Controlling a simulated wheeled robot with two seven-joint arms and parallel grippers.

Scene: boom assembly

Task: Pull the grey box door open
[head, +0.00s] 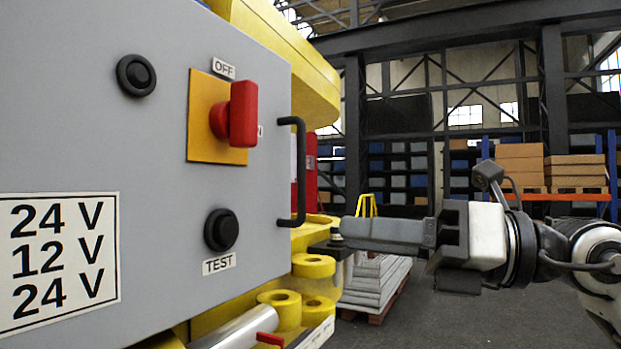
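The grey box door (90,130) fills the left half of the head view, its flat face towards me, and I see no gap at its edge. A black bar handle (299,175) stands upright on its right edge. My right gripper (342,238) comes in from the right, its long grey fingers pointing left. Its tips are right of and slightly below the handle's lower end, and the handle is not between them. The fingers are seen side-on and overlap, so their opening is hidden. My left gripper is out of view.
The door carries a red switch (242,114) on a yellow plate, a black TEST knob (221,230) and another black knob (136,75). Yellow machine parts (312,266) lie below the handle. A pallet stack (375,284) stands behind my gripper. Open floor is at the lower right.

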